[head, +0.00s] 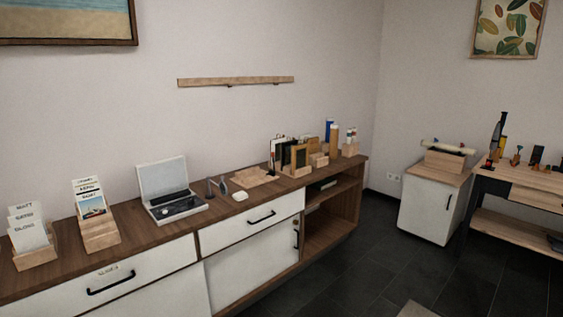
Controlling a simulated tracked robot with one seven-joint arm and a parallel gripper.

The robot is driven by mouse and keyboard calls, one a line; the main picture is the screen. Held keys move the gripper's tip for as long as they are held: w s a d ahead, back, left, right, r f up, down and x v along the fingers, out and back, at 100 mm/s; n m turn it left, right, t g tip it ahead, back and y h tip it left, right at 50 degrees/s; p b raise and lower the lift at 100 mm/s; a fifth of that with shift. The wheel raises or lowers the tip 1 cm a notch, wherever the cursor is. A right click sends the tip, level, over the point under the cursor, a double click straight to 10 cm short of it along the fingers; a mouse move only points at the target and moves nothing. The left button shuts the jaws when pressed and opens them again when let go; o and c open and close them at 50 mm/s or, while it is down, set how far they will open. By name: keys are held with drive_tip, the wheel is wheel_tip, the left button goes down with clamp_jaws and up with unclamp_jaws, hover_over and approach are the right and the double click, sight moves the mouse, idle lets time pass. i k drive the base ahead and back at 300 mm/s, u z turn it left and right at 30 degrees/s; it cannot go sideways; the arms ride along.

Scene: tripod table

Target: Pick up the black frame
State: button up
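A group of small upright frames and flat boards stands in a wooden holder toward the right end of the long sideboard. A thin dark piece that looks like the black frame (286,154) stands there, just left of a gold-brown frame (299,157) that partly hides the pieces behind it. At this distance I cannot tell its exact outline. My gripper is not in view.
The sideboard (150,231) also carries card holders (97,227), an open grey case (166,187) and a wooden tray (255,177). A white cabinet (424,208) and a wooden workbench (525,178) stand at right. Dark floor (365,262) is clear in front.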

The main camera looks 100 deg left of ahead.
sight(286, 147)
drive_tip(key=z, duration=0.2)
drive_tip(key=i, duration=0.2)
drive_tip(key=u, duration=2.65)
drive_tip(key=i, duration=0.1)
drive_tip(key=u, duration=0.65)
drive_tip(key=k, duration=0.9)
drive_tip(key=u, duration=0.2)
drive_tip(key=i, duration=0.9)
drive_tip(key=z, duration=0.2)
drive_tip(key=k, duration=0.25)
